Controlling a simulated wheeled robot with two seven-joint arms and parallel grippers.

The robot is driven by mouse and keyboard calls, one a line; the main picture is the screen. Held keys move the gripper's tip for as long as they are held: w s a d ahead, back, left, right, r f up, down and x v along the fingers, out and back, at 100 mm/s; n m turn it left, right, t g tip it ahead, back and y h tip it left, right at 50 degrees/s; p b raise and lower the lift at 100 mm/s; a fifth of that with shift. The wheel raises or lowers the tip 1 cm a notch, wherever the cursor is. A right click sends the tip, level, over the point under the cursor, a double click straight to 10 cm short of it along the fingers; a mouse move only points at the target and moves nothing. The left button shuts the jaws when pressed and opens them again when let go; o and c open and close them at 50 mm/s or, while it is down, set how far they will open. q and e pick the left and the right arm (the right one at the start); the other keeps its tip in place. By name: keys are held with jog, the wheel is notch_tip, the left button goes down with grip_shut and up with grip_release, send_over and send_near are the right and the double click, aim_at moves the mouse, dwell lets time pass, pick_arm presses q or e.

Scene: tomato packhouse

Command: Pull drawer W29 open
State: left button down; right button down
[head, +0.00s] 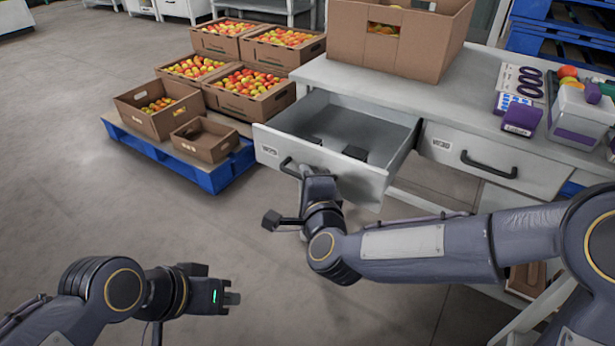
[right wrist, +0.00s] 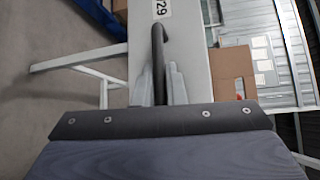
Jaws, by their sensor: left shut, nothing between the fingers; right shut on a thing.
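Drawer W29 (head: 345,176) is the left drawer of the grey bench and stands pulled well out, its inside showing. Its label ending in 29 (right wrist: 162,8) shows at the top of the right wrist view. My right gripper (head: 300,172) is shut on the drawer's dark bar handle (right wrist: 158,62), at the drawer front; the arm hides part of the handle in the head view. My left gripper (head: 232,298) is shut and empty, low over the floor at the lower left, away from the drawer.
A few dark items (head: 355,152) lie in the drawer. A second drawer (head: 520,178), to the right, is shut. A large cardboard box (head: 400,45) stands on the bench top (head: 450,105). A blue pallet (head: 205,178) with fruit boxes stands left of the drawer. The floor in front is clear.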

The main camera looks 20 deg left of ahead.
jog(key=c, duration=1.5)
grip_release()
jog(key=p+v, duration=0.1)
jog(key=v, duration=0.6)
jog(key=shift+s+p, duration=0.35)
jog(key=shift+s, duration=0.05)
jog(key=shift+d, duration=0.15)
